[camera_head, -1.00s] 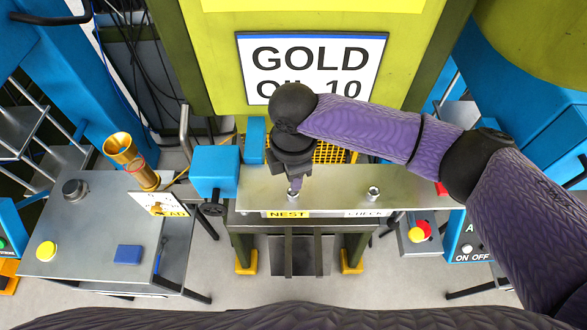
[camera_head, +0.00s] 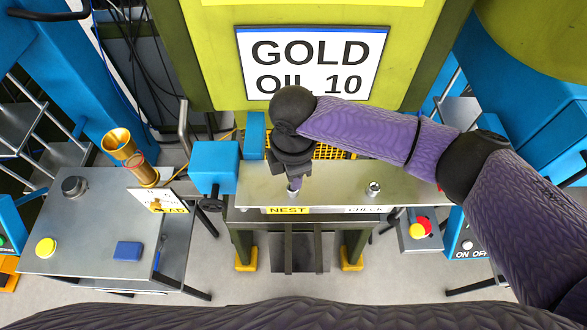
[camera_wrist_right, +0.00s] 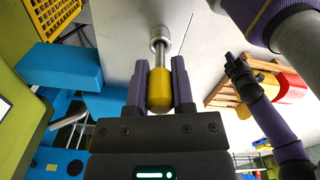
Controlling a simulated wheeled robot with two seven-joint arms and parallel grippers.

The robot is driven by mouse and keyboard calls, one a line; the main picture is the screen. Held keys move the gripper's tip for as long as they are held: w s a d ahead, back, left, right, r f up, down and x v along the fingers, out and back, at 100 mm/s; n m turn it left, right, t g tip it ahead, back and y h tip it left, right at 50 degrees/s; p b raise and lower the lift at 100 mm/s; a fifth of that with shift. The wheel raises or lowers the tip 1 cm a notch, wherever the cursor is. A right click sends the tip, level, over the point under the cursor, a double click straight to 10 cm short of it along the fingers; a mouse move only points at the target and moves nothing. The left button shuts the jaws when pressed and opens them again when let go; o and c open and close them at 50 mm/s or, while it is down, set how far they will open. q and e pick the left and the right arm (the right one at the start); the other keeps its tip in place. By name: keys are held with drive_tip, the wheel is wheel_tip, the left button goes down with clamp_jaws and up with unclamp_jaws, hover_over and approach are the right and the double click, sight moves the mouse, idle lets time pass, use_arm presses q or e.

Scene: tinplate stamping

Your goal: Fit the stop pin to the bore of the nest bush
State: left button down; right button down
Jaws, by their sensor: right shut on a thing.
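The stop pin has a yellow grip (camera_wrist_right: 159,88) and a thin steel shank (camera_wrist_right: 160,55). My right gripper (camera_wrist_right: 159,78) is shut on its yellow grip. The shank points at the nest bush (camera_wrist_right: 159,36), a round steel ring on the plate, and its end meets the bush mouth. I cannot tell how deep it sits. In the head view my right gripper (camera_head: 295,178) is over the nest bush (camera_head: 294,193), behind the NEST label, and hides most of the pin. In the right wrist view a dark gripper (camera_wrist_right: 234,68), apparently my left, is small and unclear.
A second steel bush (camera_head: 374,189) stands to the right on the same plate (camera_head: 335,190), behind the CHECK label. A blue block (camera_head: 215,168) with a dark knob is at the plate's left. A side table (camera_head: 95,230) with a blue pad stands further left.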

drive_tip(key=shift+f+b, duration=0.35)
drive_tip(key=shift+f, duration=0.45)
drive_tip(key=shift+c, duration=2)
unclamp_jaws()
wheel_tip(320, 180, up, 10)
drive_tip(key=shift+r+b, duration=0.1)
drive_tip(key=shift+b, duration=0.45)
